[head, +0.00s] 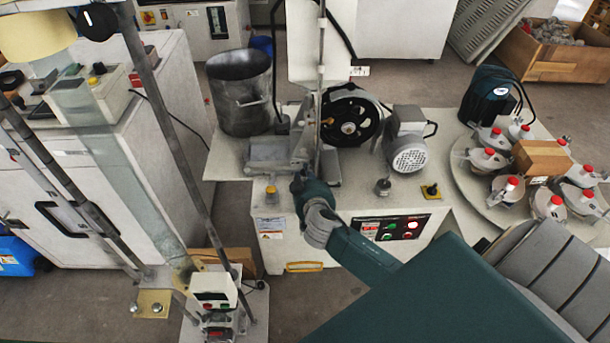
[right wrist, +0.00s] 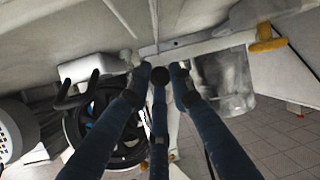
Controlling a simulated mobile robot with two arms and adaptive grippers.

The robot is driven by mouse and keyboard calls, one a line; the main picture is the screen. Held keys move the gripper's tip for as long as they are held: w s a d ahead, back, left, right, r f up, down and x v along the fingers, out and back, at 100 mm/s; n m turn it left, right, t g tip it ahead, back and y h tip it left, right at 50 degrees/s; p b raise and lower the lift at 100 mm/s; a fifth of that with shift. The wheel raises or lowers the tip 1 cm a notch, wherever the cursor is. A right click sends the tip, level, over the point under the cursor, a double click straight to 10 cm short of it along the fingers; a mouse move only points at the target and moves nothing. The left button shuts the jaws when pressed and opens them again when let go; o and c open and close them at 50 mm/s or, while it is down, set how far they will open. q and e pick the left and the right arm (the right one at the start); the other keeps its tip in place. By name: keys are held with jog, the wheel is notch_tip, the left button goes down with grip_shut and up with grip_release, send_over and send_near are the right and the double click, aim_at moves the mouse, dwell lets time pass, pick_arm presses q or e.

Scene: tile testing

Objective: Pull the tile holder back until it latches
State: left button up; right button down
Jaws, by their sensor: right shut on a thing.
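The tile holder (head: 302,148) is a pale grey upright part in front of the black-rimmed wheel (head: 345,120) on the white bench. My right gripper (head: 298,183) reaches it from the front in the head view. In the right wrist view, the dark blue fingers of my right gripper (right wrist: 160,72) are closed together at a pale bar (right wrist: 205,46). The fingers hide the exact grip and most of the held part. I cannot see a latch or whether it is engaged. My left gripper is not in view.
A grey metal drum (head: 238,92) stands behind left and a grey motor (head: 408,145) to the right. A yellow-topped knob (head: 271,189) is close left of the gripper. A round table (head: 470,190) with several red-capped items stands at right.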

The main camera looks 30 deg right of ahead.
jog(key=shift+w+a, duration=0.15)
jog(key=shift+a, duration=0.1)
jog(key=w+a, duration=0.1)
jog(key=a+b, duration=0.1)
jog(key=a, duration=0.1)
jog(key=shift+w, duration=0.4)
jog(key=w+a, duration=0.1)
jog(key=w+a+b, duration=0.1)
jog(key=a, duration=0.1)
jog(key=w+a, duration=0.1)
jog(key=shift+a+r+b, duration=0.1)
jog(key=shift+a+b, duration=0.3)
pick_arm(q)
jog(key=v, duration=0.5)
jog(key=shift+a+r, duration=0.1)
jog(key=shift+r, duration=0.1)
pick_arm(e)
jog(key=c, duration=1.6)
grip_release()
jog(key=shift+d, duration=0.15)
jog(key=shift+o, duration=0.2)
jog(key=shift+s, duration=0.15)
jog(key=v, duration=1.2)
jog(key=shift+c, duration=0.3)
